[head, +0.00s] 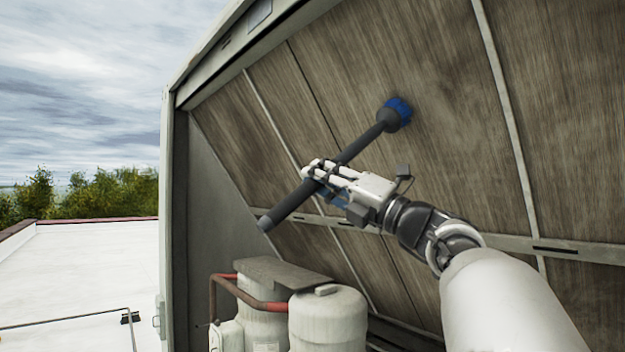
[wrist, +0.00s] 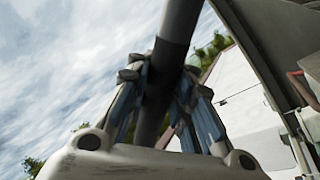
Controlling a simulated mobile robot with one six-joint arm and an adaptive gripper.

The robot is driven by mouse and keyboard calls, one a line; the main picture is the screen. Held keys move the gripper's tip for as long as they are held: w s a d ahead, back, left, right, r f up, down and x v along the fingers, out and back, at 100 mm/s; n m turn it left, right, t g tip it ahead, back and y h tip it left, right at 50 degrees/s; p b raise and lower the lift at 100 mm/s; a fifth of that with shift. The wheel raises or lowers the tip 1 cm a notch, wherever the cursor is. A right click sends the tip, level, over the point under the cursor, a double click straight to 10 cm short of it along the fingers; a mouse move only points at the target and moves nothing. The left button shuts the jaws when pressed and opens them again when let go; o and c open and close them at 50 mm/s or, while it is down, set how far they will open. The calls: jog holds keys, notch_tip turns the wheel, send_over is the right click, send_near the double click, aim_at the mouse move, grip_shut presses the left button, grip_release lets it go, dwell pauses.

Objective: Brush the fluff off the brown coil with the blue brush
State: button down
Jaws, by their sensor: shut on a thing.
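The blue brush has a long dark handle (head: 287,206) and a round head with blue bristles (head: 398,110). My gripper (head: 318,172) is shut on the handle near its middle, and the brush tilts up to the right. The bristles are at the brown coil (head: 460,100), a slanted brown panel split by pale strips; I cannot tell if they touch it. In the wrist view the handle (wrist: 172,45) runs up between the fingers (wrist: 158,95); the brush head is out of that view. I cannot make out separate fluff on the coil's streaky surface.
Two pale cylinders (head: 328,320) with red-brown pipes (head: 258,303) and a dark cover plate (head: 268,272) stand below the coil. A grey metal frame (head: 174,220) edges the coil at left. The white roof (head: 85,270) at left is mostly open, with a thin rail.

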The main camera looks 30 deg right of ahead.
jog(key=shift+s, duration=0.2)
jog(key=s, duration=0.7)
jog(key=shift+d, duration=0.3)
dwell(0.4)
jog(key=shift+s+b, duration=0.1)
jog(key=shift+b, duration=0.2)
jog(key=shift+s+a+f+b, duration=0.1)
jog(key=shift+a+f+b, duration=0.55)
jog(key=shift+a, duration=0.3)
jog(key=shift+s+a+f+b, duration=0.1)
jog(key=shift+a+f+b, duration=0.5)
jog(key=shift+a, duration=0.3)
